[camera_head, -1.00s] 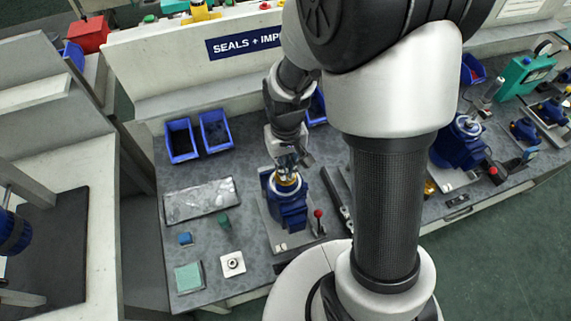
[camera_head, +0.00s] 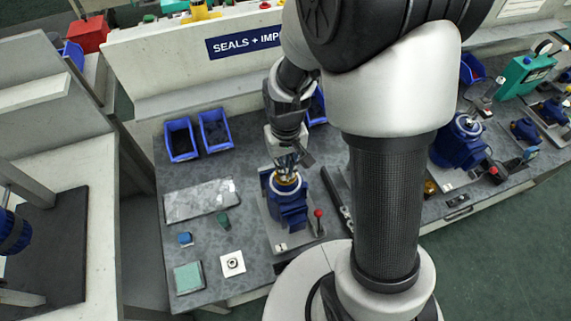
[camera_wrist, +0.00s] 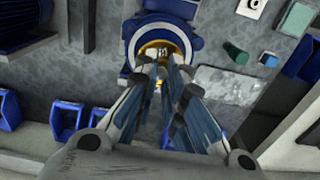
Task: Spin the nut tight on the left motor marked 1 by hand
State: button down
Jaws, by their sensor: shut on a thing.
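The left motor (camera_head: 290,212) is a blue housing upright on a pale plate on the grey bench. A brass-coloured ring (camera_wrist: 149,47) rims its top, and the blue motor body (camera_wrist: 150,5) also shows in the wrist view. My gripper (camera_head: 286,176) points down onto the top of this motor. In the wrist view my gripper (camera_wrist: 161,62) has its fingertips together at the centre of the brass ring, shut on the nut. The fingers hide most of the nut and its thread. I cannot read the number 1 mark.
A red-knobbed lever (camera_head: 318,213) stands close right of the motor. Two blue bins (camera_head: 181,141) are behind left. A grey tray (camera_head: 200,200), green peg (camera_head: 223,220), blue cap (camera_head: 185,239) and white square piece (camera_head: 232,263) lie left. Another blue motor (camera_head: 460,145) stands right.

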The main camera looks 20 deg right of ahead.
jog(key=c, duration=1.6)
grip_release()
jog(key=shift+o, duration=0.3)
jog(key=o, duration=0.5)
jog(key=shift+o, duration=0.4)
jog(key=o, duration=0.5)
jog(key=shift+r+p, duration=3.65)
jog(key=shift+r, duration=0.85)
